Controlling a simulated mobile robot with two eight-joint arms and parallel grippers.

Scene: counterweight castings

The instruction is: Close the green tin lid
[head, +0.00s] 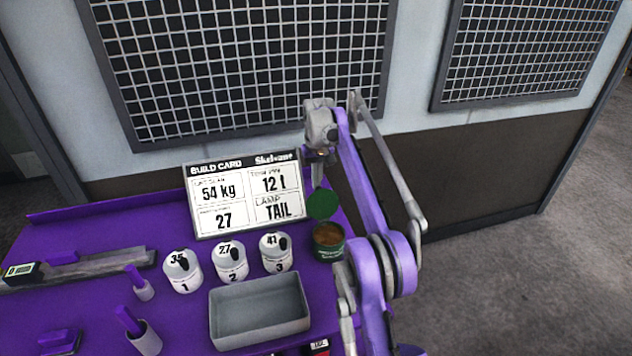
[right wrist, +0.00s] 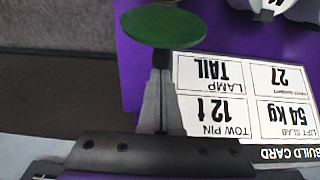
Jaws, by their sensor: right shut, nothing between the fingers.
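The green tin (head: 329,250) stands at the right side of the purple table, open, with brownish contents showing at its top. Its green lid (head: 322,204) is raised at the tin's far side; it also shows as a green disc in the right wrist view (right wrist: 163,26). My right gripper (head: 318,182) is shut and empty, just behind the lid. In the right wrist view its fingertips (right wrist: 163,62) point at the lid; I cannot tell whether they touch it. My left gripper is not in view.
A build card (head: 246,194) stands left of the lid, close to my right gripper. Several white numbered canisters (head: 184,277) stand in a row left of the tin. A grey tray (head: 259,310) sits in front of them. A wall with mesh panels (head: 245,60) rises behind.

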